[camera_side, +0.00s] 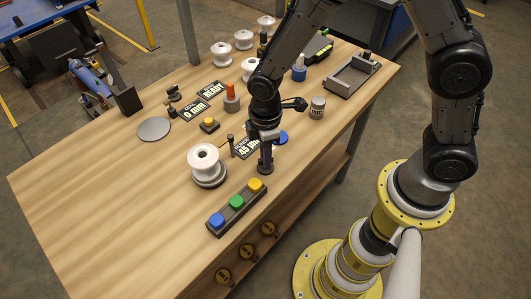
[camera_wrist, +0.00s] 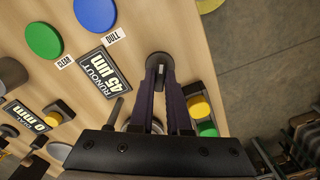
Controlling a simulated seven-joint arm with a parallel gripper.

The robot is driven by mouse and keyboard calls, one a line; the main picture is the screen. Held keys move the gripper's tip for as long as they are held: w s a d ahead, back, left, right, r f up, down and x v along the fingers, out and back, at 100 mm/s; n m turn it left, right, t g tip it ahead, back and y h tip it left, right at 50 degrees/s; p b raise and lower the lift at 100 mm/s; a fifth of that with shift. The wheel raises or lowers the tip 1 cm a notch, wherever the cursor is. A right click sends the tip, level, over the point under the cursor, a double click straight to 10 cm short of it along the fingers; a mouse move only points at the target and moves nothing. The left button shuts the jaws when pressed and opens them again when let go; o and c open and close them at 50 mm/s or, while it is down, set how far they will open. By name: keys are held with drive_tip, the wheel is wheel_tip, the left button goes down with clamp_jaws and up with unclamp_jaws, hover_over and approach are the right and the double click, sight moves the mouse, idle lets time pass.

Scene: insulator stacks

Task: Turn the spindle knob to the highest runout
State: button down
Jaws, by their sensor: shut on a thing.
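My gripper (camera_side: 266,160) points down at the front part of the bench. In the wrist view its two dark fingers (camera_wrist: 168,85) are closed on the dark round spindle knob (camera_wrist: 158,60), with the knob's top partly hidden between them. In the side view the gripper covers most of the knob. A white ribbed insulator (camera_side: 204,158) sits on the grey round spindle to the left of the gripper. The runout display (camera_side: 247,148) reads 45 µm, and it also shows in the wrist view (camera_wrist: 106,74).
A box with blue, green and yellow buttons (camera_side: 237,207) lies in front of the gripper. Blue (camera_wrist: 96,14) and green (camera_wrist: 44,41) discs are labelled DULL and CLEAR. Another display (camera_side: 194,110) reads 0 mm. White insulators (camera_side: 243,39) stand at the back. The bench's left end is clear.

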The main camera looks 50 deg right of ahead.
drive_tip(key=shift+m, duration=2.2)
drive_tip(key=c, duration=0.9)
unclamp_jaws()
drive_tip(key=shift+r, duration=0.1)
wheel_tip(320, 180, up, 14)
drive_tip(key=shift+f, duration=0.1)
